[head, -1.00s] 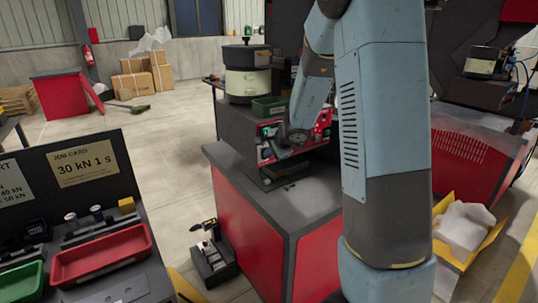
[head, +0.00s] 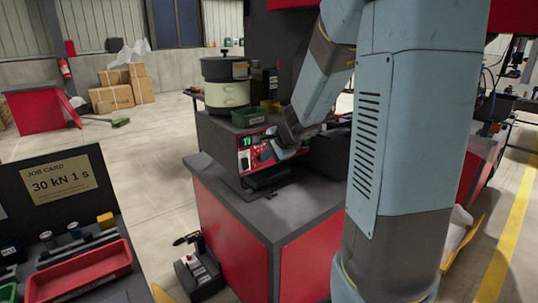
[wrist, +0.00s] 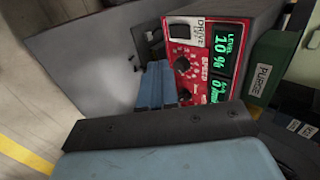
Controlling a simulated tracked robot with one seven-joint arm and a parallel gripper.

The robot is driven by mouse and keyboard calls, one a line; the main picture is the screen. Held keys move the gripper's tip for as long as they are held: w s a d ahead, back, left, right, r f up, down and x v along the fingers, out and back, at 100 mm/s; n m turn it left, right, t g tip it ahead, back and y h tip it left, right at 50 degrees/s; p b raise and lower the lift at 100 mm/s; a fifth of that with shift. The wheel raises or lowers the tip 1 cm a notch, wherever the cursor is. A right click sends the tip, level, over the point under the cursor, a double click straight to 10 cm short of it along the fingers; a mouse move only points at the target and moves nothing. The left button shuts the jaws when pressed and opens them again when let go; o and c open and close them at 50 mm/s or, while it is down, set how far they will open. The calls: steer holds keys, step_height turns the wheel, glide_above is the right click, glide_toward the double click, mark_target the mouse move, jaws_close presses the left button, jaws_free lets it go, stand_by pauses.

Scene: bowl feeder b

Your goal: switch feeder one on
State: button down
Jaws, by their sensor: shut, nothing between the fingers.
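A control box with a red front panel (head: 258,155) stands on the red bench below the bowl feeder (head: 226,88). In the wrist view the red panel (wrist: 205,48) carries a black rocker switch (wrist: 181,31) by the word DRIVE, a black SPEED knob (wrist: 183,65) and a lit green display (wrist: 222,57) reading LEVEL 10 %. My gripper (head: 285,152) is in front of the panel. Its blue fingers (wrist: 155,86) are shut and empty, beside the lower knobs and below the DRIVE switch in the picture. Contact cannot be told. No feeder number is legible.
A green bin (head: 248,117) sits above the box; it shows a PURGE label in the wrist view (wrist: 268,72). A job-card stand (head: 62,190) with a red tray (head: 80,272) is at left.

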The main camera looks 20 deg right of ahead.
steer(key=shift+s+d+r, duration=0.15)
steer(key=shift+s+r, duration=0.25)
steer(key=shift+r, duration=0.05)
steer(key=s+a+r+n+g+y, duration=0.1)
steer(key=s+a+r+n, duration=0.3)
steer(key=s, duration=0.2)
steer(key=s+a+r+n+y, duration=0.1)
steer(key=s+a+r+n, duration=0.25)
steer(key=s, duration=0.35)
steer(key=s+d+r+n+g+h, duration=0.1)
steer(key=s+n, duration=0.6)
steer(key=s, duration=0.8)
steer(key=d+r+h, duration=0.1)
steer(key=d+h, duration=0.1)
steer(key=h, duration=0.1)
steer(key=shift+s+r+g+h, duration=0.15)
steer(key=shift+r+g+h, duration=0.15)
steer(key=shift+r, duration=0.05)
